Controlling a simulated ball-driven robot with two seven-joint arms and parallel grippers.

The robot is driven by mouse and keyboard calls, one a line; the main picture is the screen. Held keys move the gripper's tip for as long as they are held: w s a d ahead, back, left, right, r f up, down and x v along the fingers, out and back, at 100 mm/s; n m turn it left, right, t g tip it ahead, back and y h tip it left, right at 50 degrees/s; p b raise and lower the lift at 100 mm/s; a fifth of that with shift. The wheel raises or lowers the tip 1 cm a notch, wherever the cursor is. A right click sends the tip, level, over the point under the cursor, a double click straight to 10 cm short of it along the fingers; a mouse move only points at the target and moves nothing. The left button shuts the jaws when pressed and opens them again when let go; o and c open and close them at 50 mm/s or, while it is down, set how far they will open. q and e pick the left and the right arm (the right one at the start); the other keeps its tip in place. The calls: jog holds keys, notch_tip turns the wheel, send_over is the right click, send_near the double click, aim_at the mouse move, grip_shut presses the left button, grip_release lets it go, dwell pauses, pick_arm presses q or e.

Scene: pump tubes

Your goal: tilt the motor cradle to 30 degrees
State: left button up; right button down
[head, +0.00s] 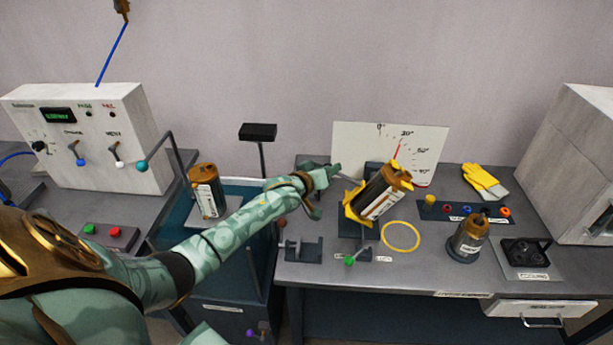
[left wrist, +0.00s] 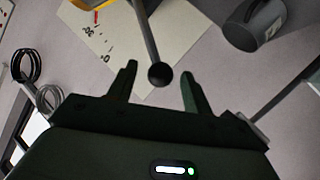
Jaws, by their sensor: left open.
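The yellow motor cradle (head: 352,204) stands on the right-hand bench and holds a dark, brass-coloured motor (head: 380,190), which leans over to the right. Behind it is a white dial board (head: 430,150) with a red pointer (head: 396,149) near the second mark; its exact angle is too small to read. My left gripper (head: 328,188) is beside the cradle's left side. In the left wrist view it is open, with a dark ball knob (left wrist: 160,75) on a grey rod between or just beyond its fingertips; contact cannot be told. My right gripper is not in view.
A green-knobbed lever (head: 350,260) and a yellow ring (head: 400,236) are in front of the cradle. Another motor (head: 468,238) stands to the right, near yellow gloves (head: 484,180).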

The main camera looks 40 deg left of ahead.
pick_arm(q)
jog(key=p+v, duration=0.2)
jog(key=v, duration=1)
jog(key=shift+s+p, duration=0.25)
jog(key=shift+p, duration=0.05)
jog(key=shift+r, duration=0.1)
